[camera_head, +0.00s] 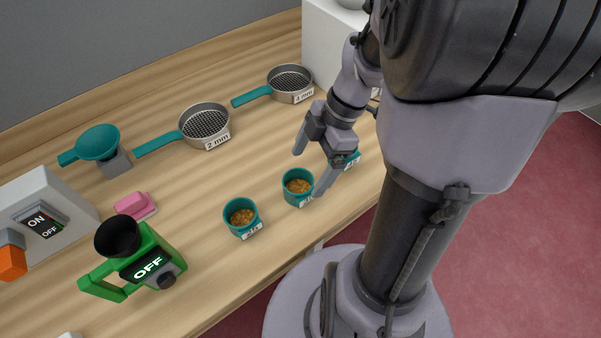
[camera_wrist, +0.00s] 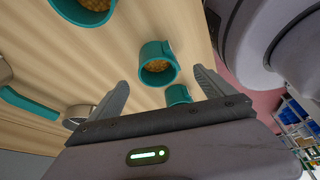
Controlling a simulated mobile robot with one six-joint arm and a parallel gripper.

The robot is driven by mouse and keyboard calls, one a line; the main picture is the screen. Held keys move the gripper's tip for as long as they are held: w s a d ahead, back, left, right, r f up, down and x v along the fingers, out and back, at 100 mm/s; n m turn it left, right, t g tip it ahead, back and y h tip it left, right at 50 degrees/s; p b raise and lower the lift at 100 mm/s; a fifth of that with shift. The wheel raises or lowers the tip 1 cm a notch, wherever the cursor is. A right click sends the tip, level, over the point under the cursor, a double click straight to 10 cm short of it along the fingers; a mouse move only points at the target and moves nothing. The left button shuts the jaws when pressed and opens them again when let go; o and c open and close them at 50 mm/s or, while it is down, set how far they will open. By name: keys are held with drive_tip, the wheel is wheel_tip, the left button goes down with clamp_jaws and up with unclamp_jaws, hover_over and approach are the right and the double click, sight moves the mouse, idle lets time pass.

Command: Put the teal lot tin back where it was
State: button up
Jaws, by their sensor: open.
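Several teal tins stand in a row along the table's front edge. The left tin (camera_head: 241,230) and the middle tin (camera_head: 298,201) hold golden grain and carry white labels too small to read. A third teal tin (camera_head: 352,158) is mostly hidden behind my gripper (camera_head: 310,173). My gripper is open and empty, above and beside the middle tin, with one finger passing close to its right side. In the wrist view, a grain-filled tin (camera_wrist: 157,78) sits between the spread fingers, another tin (camera_wrist: 178,95) lies beyond, and one (camera_wrist: 85,14) is at the top left.
Two teal-handled sieves, marked 2 mm (camera_head: 205,124) and 4 mm (camera_head: 290,82), lie behind. Bare wood lies between sieves and tins.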

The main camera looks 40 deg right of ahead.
drive_tip(key=p+v, duration=0.2)
drive_tip(key=v, duration=0.3)
drive_tip(key=s+a+r+m+t+h, duration=0.1)
drive_tip(key=s+a+r+m+t, duration=0.1)
drive_tip(key=a+r+m, duration=0.3)
drive_tip(key=s+a+r+m+t+h, duration=0.1)
drive_tip(key=a+r+m, duration=0.3)
drive_tip(key=a+m, duration=0.8)
drive_tip(key=shift+s+r+m+t, duration=0.45)
drive_tip(key=shift+m+t, duration=0.45)
drive_tip(key=shift+m, duration=0.3)
